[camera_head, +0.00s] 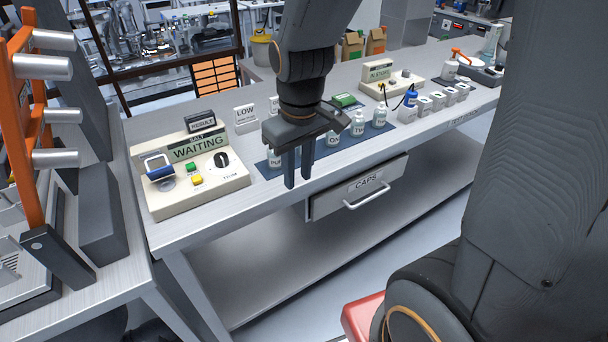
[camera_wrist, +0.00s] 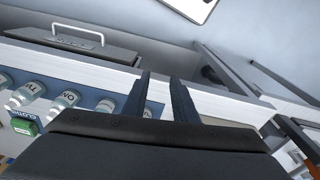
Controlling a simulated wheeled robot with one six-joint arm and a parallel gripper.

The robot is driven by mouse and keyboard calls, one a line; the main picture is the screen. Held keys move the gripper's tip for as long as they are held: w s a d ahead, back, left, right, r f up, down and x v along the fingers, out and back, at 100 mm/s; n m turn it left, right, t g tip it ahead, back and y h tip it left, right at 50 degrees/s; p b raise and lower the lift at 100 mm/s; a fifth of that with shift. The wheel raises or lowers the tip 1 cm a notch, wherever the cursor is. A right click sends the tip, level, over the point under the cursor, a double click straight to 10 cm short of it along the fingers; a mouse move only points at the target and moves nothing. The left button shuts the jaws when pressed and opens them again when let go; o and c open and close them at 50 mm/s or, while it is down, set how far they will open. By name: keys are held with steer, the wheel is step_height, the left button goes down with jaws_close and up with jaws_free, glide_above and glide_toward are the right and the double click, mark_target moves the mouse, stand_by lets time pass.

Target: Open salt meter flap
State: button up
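The salt meter (camera_head: 205,186) is a cream box on the bench at the left in the head view, with a green panel reading "SALT WAITING". A blue-rimmed, dark-faced part (camera_head: 157,166), which looks like the flap, sits at its left end; I cannot tell whether it is open or shut. Beside it are green and yellow buttons and a black knob (camera_head: 221,160). My gripper (camera_head: 298,182) points down by the bench's front edge, right of the meter and apart from it. In the wrist view its two fingers (camera_wrist: 162,78) are apart with nothing between them.
White bottles (camera_head: 358,124) stand on a blue mat close behind my gripper. A drawer labelled "CAPS" (camera_head: 340,195) is in the bench front. A "RESULT" sign (camera_head: 200,122) and a "LOW" card (camera_head: 245,113) stand behind the meter. An orange rack (camera_head: 28,130) is at the left.

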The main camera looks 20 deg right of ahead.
steer(key=shift+s+d+f+m, duration=0.3)
steer(key=shift+s+d+m, duration=0.1)
steer(key=shift+s+d, duration=0.1)
steer(key=w+a+r+n+p, duration=0.1)
steer(key=w+a+r+n, duration=0.4)
steer(key=a, duration=0.4)
steer(key=w+a+r+n+p, duration=0.2)
steer(key=w+a+r+n, duration=0.2)
steer(key=a+n, duration=0.45)
steer(key=w+a+r+n+p, duration=0.1)
steer(key=w+a+r+n, duration=0.3)
steer(key=a, duration=0.7)
steer(key=shift+g, duration=0.4)
steer(key=shift+w+d+f+p, duration=0.1)
steer(key=shift+f+p, duration=0.6)
steer(key=shift+f, duration=1.15)
steer(key=shift+w+f+p, duration=0.1)
steer(key=shift+f+p, duration=0.55)
steer(key=shift+f, duration=1.2)
